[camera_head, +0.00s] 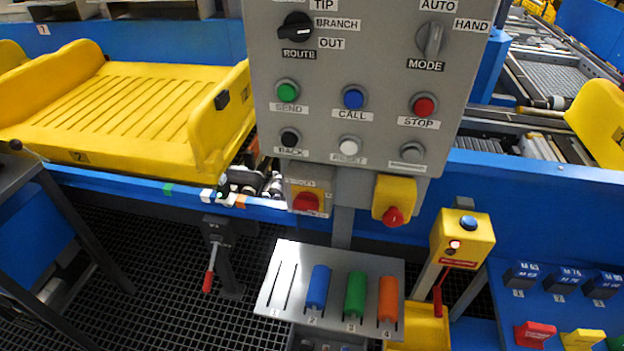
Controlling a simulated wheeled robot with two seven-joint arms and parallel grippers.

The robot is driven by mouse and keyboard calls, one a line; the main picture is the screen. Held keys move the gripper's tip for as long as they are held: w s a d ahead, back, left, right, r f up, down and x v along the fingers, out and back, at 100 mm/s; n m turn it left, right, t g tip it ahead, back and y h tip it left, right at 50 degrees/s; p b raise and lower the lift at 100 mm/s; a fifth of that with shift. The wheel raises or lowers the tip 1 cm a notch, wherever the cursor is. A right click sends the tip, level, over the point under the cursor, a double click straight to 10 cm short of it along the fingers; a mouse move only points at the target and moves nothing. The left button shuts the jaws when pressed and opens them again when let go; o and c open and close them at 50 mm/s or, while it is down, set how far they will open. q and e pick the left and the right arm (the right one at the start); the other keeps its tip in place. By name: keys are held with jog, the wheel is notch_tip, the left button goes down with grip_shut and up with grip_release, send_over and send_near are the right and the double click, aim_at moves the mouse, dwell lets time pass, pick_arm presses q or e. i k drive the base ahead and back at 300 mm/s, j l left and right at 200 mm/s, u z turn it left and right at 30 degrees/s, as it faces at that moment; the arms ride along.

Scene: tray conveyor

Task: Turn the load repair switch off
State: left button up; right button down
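No switch in view has a label that I can read as load repair. A red rotary knob (306,202) sits on a small yellow plate below the left of the grey control panel (370,90); the small label above it is too blurred to read. To its right, a yellow box (395,192) carries a red knob (393,216) at its bottom. The panel has a black ROUTE selector (297,27) and a grey MODE selector (431,39), with SEND, CALL, STOP, BACK and RESET buttons below. Neither of my grippers shows in the head view.
A yellow tray (130,95) rests on the conveyor at left. A red-handled lever (209,268) stands below it. A slotted plate (283,280) holds blue, green and orange handles. A yellow box with a blue button (466,240) stands at right, near a blue shelf (560,318).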

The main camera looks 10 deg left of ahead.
aim_at(307, 202)
jog(key=l, duration=0.4)
jog(key=k+l+u, duration=0.1)
jog(key=l, duration=0.35)
jog(key=k+l, duration=0.1)
jog(key=l, duration=0.3)
jog(key=u, duration=0.05)
